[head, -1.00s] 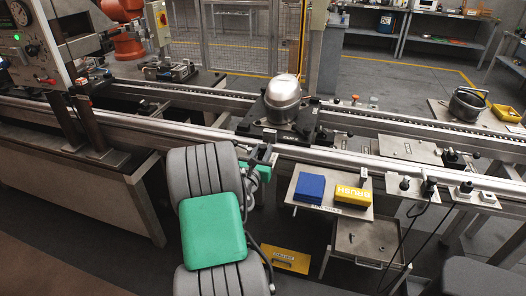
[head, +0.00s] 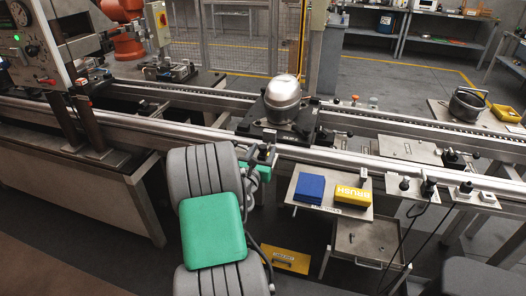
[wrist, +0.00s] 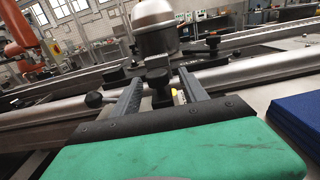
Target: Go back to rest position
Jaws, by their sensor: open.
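My gripper (wrist: 160,92) shows in the wrist view with its two fingers apart and nothing between them. In the head view my gripper (head: 262,156) is at the near rail of the conveyor, partly hidden by my arm. A silver domed compressor (head: 283,98) stands upright on a dark pallet (head: 262,130) on the conveyor, behind and apart from my gripper. The compressor also shows in the wrist view (wrist: 155,28), beyond the fingertips.
A small shelf (head: 302,203) right of my arm holds a blue block (head: 309,188) and a yellow brush box (head: 351,191). The near rail (head: 350,160) runs close to my gripper. A machine panel (head: 32,45) stands at the left. A dark pot (head: 467,104) sits at the right.

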